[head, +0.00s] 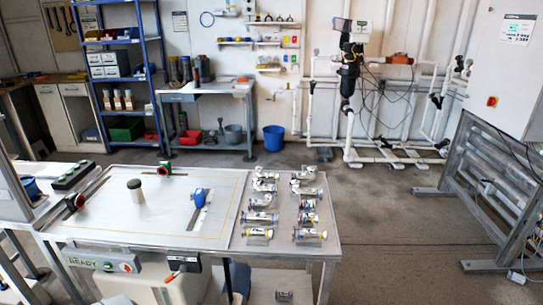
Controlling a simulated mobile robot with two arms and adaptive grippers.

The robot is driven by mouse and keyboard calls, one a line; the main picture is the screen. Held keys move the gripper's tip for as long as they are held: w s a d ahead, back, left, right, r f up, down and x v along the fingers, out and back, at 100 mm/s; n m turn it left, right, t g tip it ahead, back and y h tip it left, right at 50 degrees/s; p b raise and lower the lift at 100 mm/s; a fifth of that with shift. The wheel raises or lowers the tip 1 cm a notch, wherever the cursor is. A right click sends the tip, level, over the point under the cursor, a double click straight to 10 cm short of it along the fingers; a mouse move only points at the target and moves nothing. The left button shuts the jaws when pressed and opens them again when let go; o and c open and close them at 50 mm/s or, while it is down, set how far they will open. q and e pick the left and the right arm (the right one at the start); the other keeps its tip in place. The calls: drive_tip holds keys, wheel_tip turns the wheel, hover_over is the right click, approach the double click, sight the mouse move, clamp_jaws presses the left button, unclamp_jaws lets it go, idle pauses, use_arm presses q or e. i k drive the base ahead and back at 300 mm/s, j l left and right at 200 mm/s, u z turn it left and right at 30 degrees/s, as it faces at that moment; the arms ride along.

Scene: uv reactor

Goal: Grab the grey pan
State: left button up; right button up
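Small items stand on the low shelf of the back workbench (205,92). One is a grey, bucket-like vessel (233,134), with a smaller grey piece (211,138) just left of it. A red item (190,138) sits further left. They are small and far off, so I cannot tell for certain which is the grey pan. Neither of my grippers shows in the head view.
A large worktable (150,240) with pipe fittings (260,217) fills the near side. A blue bucket (274,138) stands on the floor right of the back workbench. A blue shelf rack (154,80) is on its left. Open floor (390,225) lies right of the worktable.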

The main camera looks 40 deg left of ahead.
sight(324, 154)
drive_tip(key=u, duration=1.1)
drive_tip(key=i+l+z, duration=0.25)
drive_tip(key=l+z, duration=0.15)
drive_tip(key=i+l+z, duration=0.65)
drive_tip(key=z, duration=0.2)
drive_tip(key=i+l, duration=0.15)
drive_tip(key=i, duration=0.35)
drive_tip(key=i+l, duration=0.15)
drive_tip(key=i, duration=0.3)
drive_tip(key=i+j+u, duration=0.15)
drive_tip(key=i+u, duration=0.95)
drive_tip(key=u, duration=0.15)
drive_tip(key=i+j+u, duration=0.2)
drive_tip(key=i, duration=0.5)
drive_tip(key=i+l+u, duration=0.25)
drive_tip(key=i, duration=0.45)
drive_tip(key=i+l+u, duration=0.2)
drive_tip(key=i, duration=0.5)
drive_tip(key=i+j+u, duration=0.3)
drive_tip(key=i, duration=0.5)
drive_tip(key=i+l+u, duration=0.1)
drive_tip(key=i+u, duration=0.2)
drive_tip(key=i, duration=0.45)
